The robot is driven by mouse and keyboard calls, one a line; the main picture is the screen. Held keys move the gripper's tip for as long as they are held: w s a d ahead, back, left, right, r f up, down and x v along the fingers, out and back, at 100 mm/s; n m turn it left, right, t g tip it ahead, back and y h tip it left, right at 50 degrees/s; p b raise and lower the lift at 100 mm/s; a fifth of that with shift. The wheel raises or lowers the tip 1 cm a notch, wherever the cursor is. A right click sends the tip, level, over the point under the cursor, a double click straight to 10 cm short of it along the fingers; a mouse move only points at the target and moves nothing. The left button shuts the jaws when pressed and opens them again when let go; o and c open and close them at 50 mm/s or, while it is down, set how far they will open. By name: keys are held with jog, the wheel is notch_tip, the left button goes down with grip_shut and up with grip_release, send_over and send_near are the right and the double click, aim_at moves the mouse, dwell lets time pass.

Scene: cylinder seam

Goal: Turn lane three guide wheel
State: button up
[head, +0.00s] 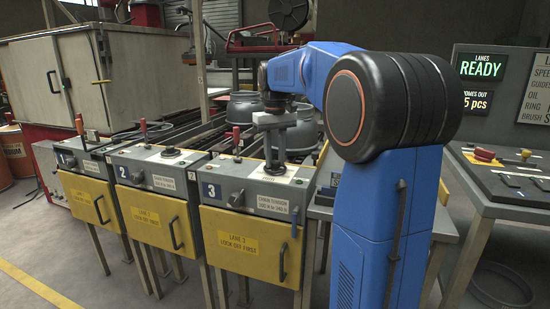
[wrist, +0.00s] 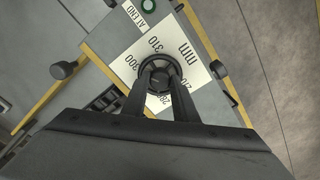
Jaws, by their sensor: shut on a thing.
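The lane three guide wheel (wrist: 160,72) is a small black spoked handwheel on a white plate (wrist: 133,52) marked in mm, with 300 and 310 readable. In the wrist view, the two dark fingers of my gripper (wrist: 159,92) are shut on the wheel from either side. They cover part of the lower scale. In the head view, my gripper (head: 273,135) points down over the right part of the lane 3 box (head: 240,183), which has a blue number 3 plate. The wheel is mostly hidden there. A green round light (wrist: 148,5) sits by the "AT END" label.
The lane 2 box (head: 145,172) with its black wheel (head: 171,152) stands to the left. A red-handled lever (head: 236,138) rises behind lane 3. A yellow door (head: 245,243) reads "LANE 3 LOCK OFF FIRST". A sign (head: 482,66) reads "LANES READY". Dark knobs (wrist: 218,69) flank the plate.

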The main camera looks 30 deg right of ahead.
aim_at(275, 162)
dwell(0.3)
jog(key=o, duration=1.1)
jog(key=shift+c, duration=0.2)
jog(key=shift+r, duration=0.1)
notch_tip(275, 162, up, 17)
